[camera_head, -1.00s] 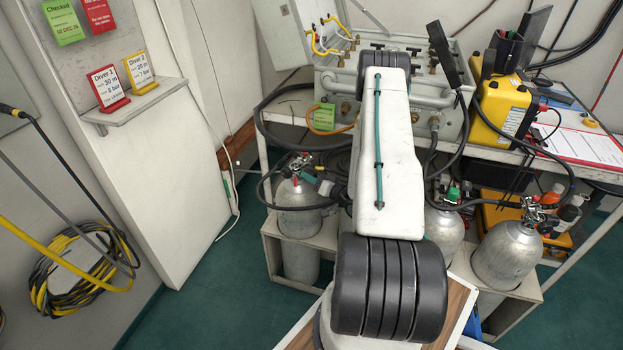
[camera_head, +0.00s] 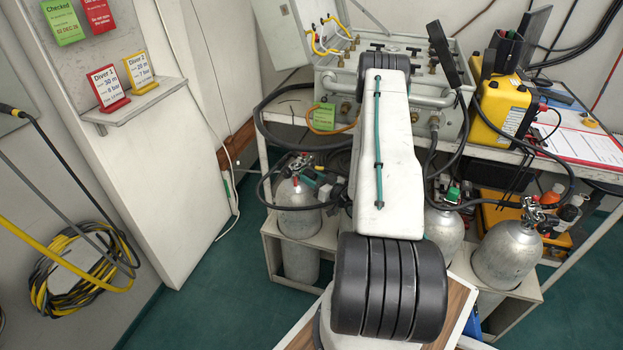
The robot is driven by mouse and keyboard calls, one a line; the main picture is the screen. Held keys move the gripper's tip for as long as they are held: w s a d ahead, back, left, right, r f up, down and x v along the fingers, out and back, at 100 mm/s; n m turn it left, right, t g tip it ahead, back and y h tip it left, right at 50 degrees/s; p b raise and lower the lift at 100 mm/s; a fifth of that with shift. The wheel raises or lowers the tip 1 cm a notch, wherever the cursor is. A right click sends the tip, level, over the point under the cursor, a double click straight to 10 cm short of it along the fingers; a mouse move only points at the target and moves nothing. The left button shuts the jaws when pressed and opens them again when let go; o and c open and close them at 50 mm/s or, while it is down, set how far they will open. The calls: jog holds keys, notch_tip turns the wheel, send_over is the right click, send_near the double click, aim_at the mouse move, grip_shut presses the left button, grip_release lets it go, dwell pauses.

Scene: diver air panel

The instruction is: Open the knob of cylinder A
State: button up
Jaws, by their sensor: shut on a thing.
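A grey cylinder (camera_head: 297,221) with a valve on top stands at the left of the rack under the bench. No letter is readable on it, but it is the cylinder at my gripper, so I take it as cylinder A. My gripper (camera_head: 316,184) comes out small and dark from behind my arm, at this valve. It is shut on the valve's knob, which is mostly hidden between the fingers. A middle cylinder (camera_head: 443,228) with a green part on its valve is half behind my arm. A right cylinder (camera_head: 507,252) stands clear of it.
The grey air panel (camera_head: 335,88) with hoses stands on the bench above, partly behind my arm. Black hoses loop down to the cylinders close to my gripper. A yellow case (camera_head: 499,108) is at right. Green floor (camera_head: 215,290) is free at left.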

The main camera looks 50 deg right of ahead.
dwell(0.4)
jog(key=o, duration=1)
jog(key=s, duration=0.8)
jog(key=shift+f, duration=0.15)
jog(key=shift+w, duration=0.15)
